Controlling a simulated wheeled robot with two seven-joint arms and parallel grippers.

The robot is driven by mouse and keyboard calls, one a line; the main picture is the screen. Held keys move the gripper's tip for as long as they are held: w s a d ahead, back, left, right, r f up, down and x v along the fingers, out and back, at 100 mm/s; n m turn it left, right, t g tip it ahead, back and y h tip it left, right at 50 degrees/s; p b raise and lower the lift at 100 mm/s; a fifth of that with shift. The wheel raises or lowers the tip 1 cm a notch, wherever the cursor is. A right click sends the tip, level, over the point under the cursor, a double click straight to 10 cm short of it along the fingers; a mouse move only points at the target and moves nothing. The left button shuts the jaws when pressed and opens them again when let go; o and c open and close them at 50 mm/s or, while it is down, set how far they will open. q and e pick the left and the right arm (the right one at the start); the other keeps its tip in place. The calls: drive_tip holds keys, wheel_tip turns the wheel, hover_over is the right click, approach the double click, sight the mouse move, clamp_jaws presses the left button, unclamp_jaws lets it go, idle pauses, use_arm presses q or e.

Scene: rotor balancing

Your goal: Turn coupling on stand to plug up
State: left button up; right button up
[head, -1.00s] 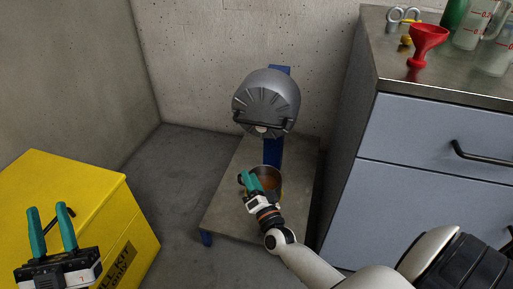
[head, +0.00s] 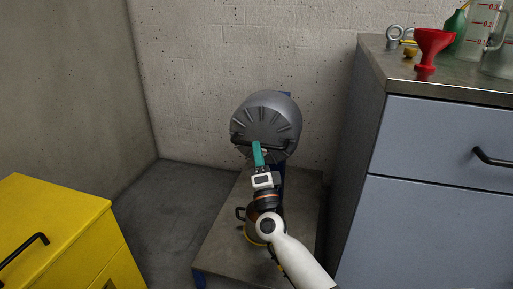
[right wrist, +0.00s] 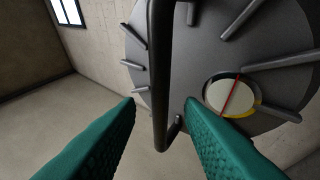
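The coupling (head: 268,108), a grey ribbed drum, is mounted on a blue stand (head: 287,96) by the wall. A dark bar handle (right wrist: 160,70) crosses its face. In the right wrist view, a round pale and yellow disc with a red line (right wrist: 222,93), perhaps the plug or a sight glass, sits low on the face. My right gripper (head: 257,148) is at the lower front of the coupling and hides part of it. Its teal fingers (right wrist: 160,115) are apart, with the bar between them and gaps on both sides. My left gripper is out of view.
A pan (head: 248,230) stands on the stand's base plate (head: 222,240) below the coupling, partly hidden by my right arm. A yellow box (head: 60,220) is at left. A grey cabinet (head: 440,220) at right carries a red funnel (head: 432,45) and jugs. The floor between is clear.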

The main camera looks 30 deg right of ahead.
sight(264, 132)
drive_tip(key=shift+x, duration=1.6)
clamp_jaws()
